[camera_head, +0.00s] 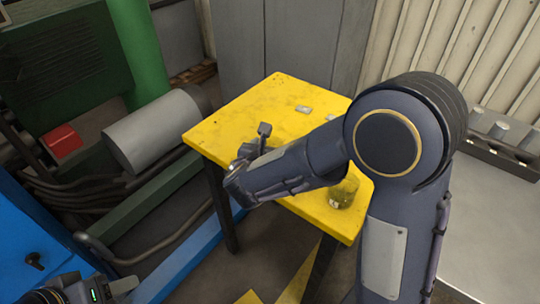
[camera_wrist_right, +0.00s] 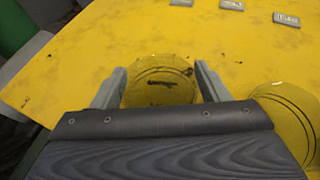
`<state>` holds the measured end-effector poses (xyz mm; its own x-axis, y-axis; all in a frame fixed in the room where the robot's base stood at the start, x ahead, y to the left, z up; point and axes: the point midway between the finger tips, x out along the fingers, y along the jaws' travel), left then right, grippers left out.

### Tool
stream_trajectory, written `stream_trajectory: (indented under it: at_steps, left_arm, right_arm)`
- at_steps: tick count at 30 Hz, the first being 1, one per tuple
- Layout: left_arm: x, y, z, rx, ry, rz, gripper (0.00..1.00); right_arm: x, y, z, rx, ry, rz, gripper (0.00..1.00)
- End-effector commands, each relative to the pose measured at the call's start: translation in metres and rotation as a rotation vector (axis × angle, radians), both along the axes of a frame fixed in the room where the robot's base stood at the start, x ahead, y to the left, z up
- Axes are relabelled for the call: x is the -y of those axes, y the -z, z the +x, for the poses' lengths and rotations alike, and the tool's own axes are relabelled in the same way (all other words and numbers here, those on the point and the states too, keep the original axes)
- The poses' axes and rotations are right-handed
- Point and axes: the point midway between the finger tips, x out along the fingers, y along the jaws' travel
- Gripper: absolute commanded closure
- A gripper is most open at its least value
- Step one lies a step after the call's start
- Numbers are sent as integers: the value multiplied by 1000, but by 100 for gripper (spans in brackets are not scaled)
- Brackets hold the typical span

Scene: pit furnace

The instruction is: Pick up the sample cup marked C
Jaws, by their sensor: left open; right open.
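Two clear sample cups stand on the yellow table (camera_head: 262,98). In the right wrist view one cup (camera_wrist_right: 160,92) lies between the fingers of my open right gripper (camera_wrist_right: 160,76), which does not grip it. The other cup (camera_wrist_right: 289,112) is to the right, outside the fingers. The head view shows one cup (camera_head: 343,194) near the table's front right corner; my right arm hides much of the tabletop. My right gripper (camera_head: 255,141) is over the table's left part there. No letter C is readable on either cup. My left gripper (camera_head: 122,287) is at the bottom left, open, away from the table.
Small grey tags (camera_wrist_right: 287,19) lie on the table beyond the cups, their lettering too small to read. A dark rack (camera_head: 497,150) with several pale cylinders stands on a grey surface at the right. A grey cylinder (camera_head: 155,130) and green machinery stand left of the table.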

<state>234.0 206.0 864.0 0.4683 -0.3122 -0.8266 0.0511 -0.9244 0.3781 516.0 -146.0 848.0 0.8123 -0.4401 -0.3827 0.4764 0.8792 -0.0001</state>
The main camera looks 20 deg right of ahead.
Motion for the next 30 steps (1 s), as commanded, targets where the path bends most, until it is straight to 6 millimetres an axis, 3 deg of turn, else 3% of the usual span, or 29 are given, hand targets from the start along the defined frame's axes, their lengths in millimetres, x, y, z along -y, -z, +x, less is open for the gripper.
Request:
stream_trajectory:
  at_steps: [9, 17, 25, 30]
  left_arm:
    - [0, 1, 0, 0, 0, 0, 50]
    - [0, 1, 0, 0, 0, 0, 50]
    - [0, 0, 0, 0, 0, 0, 50]
    - [0, -5, 0, 0, 0, 0, 50]
  right_arm:
    - [2, 2, 5, 0, -2, 0, 33]
    - [2, 2, 5, 0, -2, 1, 65]
    - [2, 0, 5, 0, -2, 1, 66]
    - [2, -14, 5, 3, 0, 3, 66]
